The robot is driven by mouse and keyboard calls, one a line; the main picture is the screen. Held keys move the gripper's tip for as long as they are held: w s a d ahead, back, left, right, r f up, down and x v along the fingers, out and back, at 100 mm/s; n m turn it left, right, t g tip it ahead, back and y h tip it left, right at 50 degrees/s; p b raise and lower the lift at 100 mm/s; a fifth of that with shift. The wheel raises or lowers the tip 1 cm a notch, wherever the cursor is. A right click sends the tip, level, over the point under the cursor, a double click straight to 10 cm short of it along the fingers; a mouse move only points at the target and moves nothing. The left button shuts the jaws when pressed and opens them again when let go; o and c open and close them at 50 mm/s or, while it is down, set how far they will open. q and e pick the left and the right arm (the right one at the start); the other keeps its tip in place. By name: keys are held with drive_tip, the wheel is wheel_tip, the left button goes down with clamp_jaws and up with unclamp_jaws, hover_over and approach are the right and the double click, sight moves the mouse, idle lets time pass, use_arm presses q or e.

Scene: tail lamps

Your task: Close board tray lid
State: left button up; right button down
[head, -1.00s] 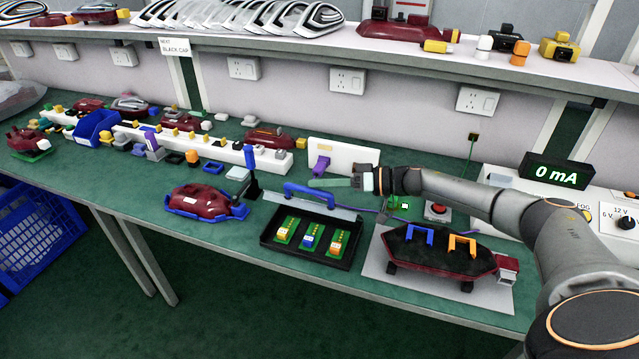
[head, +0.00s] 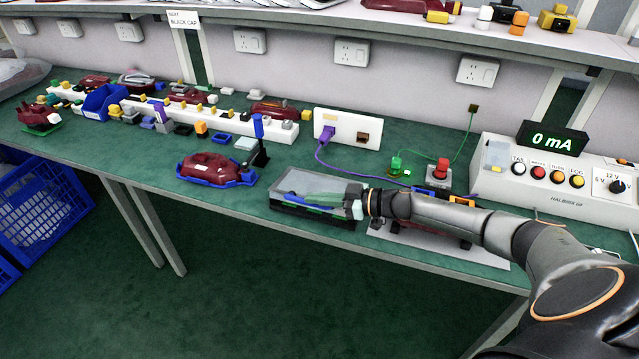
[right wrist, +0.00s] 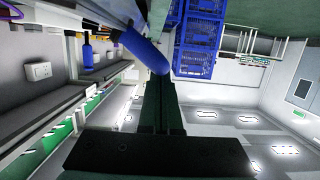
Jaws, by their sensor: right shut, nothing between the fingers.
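The black board tray (head: 312,218) sits on the green bench in front of my right arm. Its clear grey lid (head: 318,184) lies down over the tray, flat or nearly flat. The lid's blue handle (head: 296,199) is at the front edge; a blue bar, apparently this handle, also shows in the right wrist view (right wrist: 146,54). My right gripper (head: 312,209) is shut and empty, its green fingers lying over the lid's front edge by the handle. I cannot tell whether they touch. The boards inside are hardly visible. My left gripper is not in view.
A red lamp in a blue cradle (head: 212,169) stands left of the tray. A white mat (head: 490,252) and a lamp housing lie mostly hidden under my right arm. A red button (head: 440,170) and the tester (head: 560,190) stand behind. Bench front is clear.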

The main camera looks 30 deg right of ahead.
drive_tip(key=shift+n, duration=0.4)
drive_tip(key=shift+s+a+f+b, duration=0.15)
drive_tip(key=shift+a+f, duration=0.05)
drive_tip(key=shift+f, duration=0.45)
drive_tip(key=shift+s+a+f+b, duration=0.1)
drive_tip(key=shift+a+f+b, duration=0.1)
drive_tip(key=shift+f, duration=0.4)
drive_tip(key=shift+s+a+f+b, duration=0.15)
drive_tip(key=shift+f, duration=0.5)
drive_tip(key=shift+r, duration=0.15)
drive_tip(key=s+d+r+p, duration=0.4)
drive_tip(key=s+d+r, duration=0.1)
drive_tip(key=s, duration=0.3)
drive_tip(key=shift+s+r, duration=0.2)
drive_tip(key=shift+r, duration=0.3)
